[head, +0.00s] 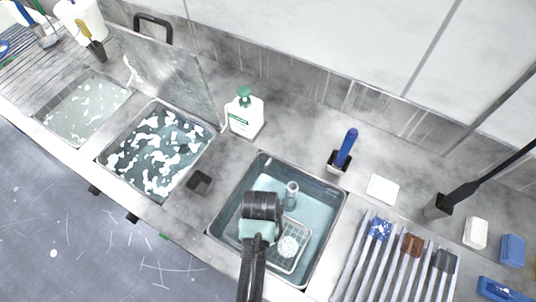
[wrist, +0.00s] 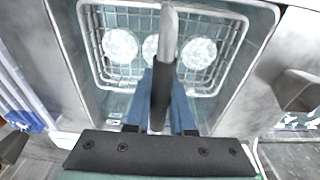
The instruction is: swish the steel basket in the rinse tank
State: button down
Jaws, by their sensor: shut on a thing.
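The steel basket (wrist: 227,84) is a wire basket holding round, pale, speckled discs (wrist: 121,45). In the head view the basket (head: 303,239) is inside the rinse tank (head: 325,225), a square steel sink with clear bluish water. In the head view my arm hides part of the basket. Whether the basket touches the tank floor, I cannot tell.
Two tanks with foamy water, the nearer one (head: 157,150) and the farther one (head: 85,108), lie to the left. A soap bottle (head: 245,113) and a blue-handled brush (head: 346,148) stand behind the rinse tank.

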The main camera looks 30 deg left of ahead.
jog(key=shift+w+f+b, duration=0.1)
jog(key=shift+f+b, duration=3.2)
jog(key=shift+f, duration=1.65)
jog(key=shift+r+p, duration=1.15)
jog(key=shift+p, duration=0.1)
jog(key=shift+f+b, duration=0.9)
jog(key=shift+f, duration=0.3)
jog(key=shift+r, duration=0.1)
